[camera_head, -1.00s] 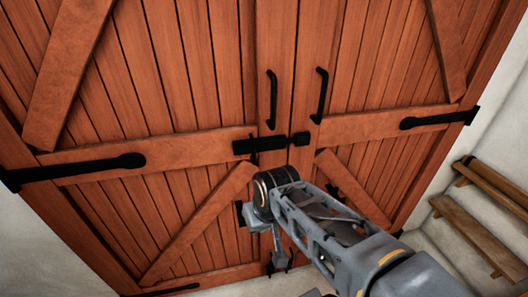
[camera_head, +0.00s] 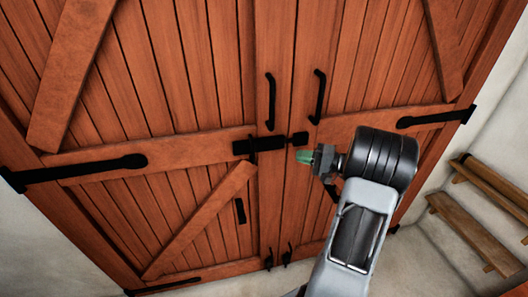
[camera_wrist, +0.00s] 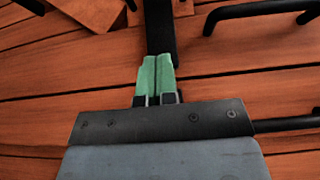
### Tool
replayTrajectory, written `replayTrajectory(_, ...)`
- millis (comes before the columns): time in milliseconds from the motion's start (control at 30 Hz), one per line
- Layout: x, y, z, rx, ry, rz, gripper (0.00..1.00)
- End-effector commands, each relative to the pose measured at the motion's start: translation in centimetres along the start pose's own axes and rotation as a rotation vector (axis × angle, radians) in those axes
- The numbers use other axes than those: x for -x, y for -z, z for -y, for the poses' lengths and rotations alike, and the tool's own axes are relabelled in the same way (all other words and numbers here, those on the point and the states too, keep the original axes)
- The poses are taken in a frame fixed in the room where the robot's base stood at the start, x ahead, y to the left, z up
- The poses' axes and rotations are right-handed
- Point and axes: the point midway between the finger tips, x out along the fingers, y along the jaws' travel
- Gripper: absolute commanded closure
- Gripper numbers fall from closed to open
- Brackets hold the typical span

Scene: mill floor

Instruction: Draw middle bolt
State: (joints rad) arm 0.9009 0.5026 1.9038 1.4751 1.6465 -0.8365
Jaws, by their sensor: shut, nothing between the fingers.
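The black middle bolt (camera_head: 262,144) lies across the seam of the wooden double door, just below the two pull handles. A black keeper block (camera_head: 300,138) sits at its right end. A short black piece hangs below the bolt's body. My gripper (camera_head: 303,156) has green fingertips and is just below and right of the bolt in the head view. In the wrist view the fingertips (camera_wrist: 156,75) are pressed together with nothing between them. A black bar (camera_wrist: 159,28) lies directly beyond them; whether they touch it I cannot tell.
Two black pull handles (camera_head: 271,100) (camera_head: 319,96) stand out above the bolt. Another black fitting (camera_head: 240,211) sits lower on the left leaf, and small fittings (camera_head: 268,262) are at the door's foot. Wooden steps or shelves (camera_head: 470,230) stand along the right wall.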

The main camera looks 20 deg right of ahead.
Motion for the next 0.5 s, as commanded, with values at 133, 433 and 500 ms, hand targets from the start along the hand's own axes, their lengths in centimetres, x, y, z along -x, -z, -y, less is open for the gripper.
replayTrajectory(133,0.33,0.33,0.01,0.004,0.013,-0.013,1.00)
replayTrajectory(433,-0.05,0.26,0.06,0.003,0.011,-0.010,1.00)
replayTrajectory(500,-0.60,0.25,0.13,0.002,0.010,-0.009,1.00)
